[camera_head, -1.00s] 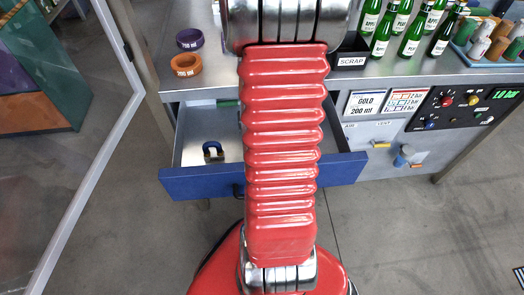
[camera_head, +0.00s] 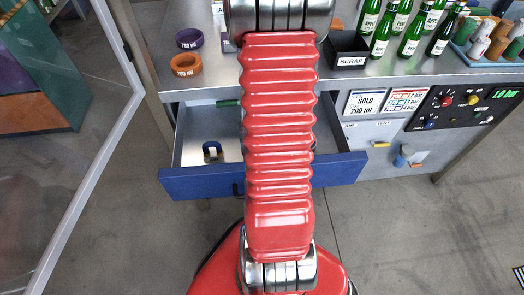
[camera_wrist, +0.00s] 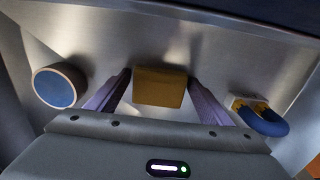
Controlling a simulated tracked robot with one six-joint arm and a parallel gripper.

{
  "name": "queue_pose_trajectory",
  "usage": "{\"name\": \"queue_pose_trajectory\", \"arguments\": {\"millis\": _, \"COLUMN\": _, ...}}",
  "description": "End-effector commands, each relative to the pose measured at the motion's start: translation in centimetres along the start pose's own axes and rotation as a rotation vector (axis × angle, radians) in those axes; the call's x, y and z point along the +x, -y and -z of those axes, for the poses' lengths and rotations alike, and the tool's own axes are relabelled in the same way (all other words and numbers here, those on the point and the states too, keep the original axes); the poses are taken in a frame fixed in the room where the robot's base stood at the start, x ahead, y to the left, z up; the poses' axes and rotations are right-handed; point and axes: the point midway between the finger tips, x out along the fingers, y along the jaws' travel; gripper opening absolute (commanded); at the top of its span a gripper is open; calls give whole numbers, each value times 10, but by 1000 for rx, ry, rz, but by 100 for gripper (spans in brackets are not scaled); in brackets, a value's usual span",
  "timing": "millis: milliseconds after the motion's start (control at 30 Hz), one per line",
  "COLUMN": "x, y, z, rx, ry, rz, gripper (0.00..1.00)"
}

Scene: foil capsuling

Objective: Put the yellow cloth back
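The yellow cloth (camera_wrist: 160,87) shows in the wrist view as a small, folded, block-like piece. It sits between the two purple-grey fingers of my gripper (camera_wrist: 160,75), with a fingertip close against each side. My gripper appears shut on it, over the metal floor of the open drawer. In the head view my red arm hides the gripper and the cloth. The open drawer (camera_head: 262,176) has a blue front and a bare metal inside.
Inside the drawer, a blue-faced round piece (camera_wrist: 60,86) lies left of the cloth and a blue curved piece (camera_wrist: 262,120) lies right. On the bench are an orange ring (camera_head: 186,65), a purple ring (camera_head: 189,39), a black scrap bin (camera_head: 348,50) and green bottles (camera_head: 411,37).

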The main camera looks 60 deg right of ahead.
Motion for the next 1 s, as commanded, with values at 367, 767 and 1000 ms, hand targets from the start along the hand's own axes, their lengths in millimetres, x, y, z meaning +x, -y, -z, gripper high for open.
{"name": "queue_pose_trajectory", "arguments": {"millis": 367, "x": 0, "y": 0, "z": 0, "rx": -1, "ry": 0, "rz": 0, "gripper": 84}}
{"name": "queue_pose_trajectory", "arguments": {"millis": 767, "x": -26, "y": 0, "z": 1, "rx": -1, "ry": -4, "rz": 0, "gripper": 84}}
{"name": "queue_pose_trajectory", "arguments": {"millis": 1000, "x": -58, "y": 0, "z": 1, "rx": -1, "ry": -5, "rz": 0, "gripper": 84}}
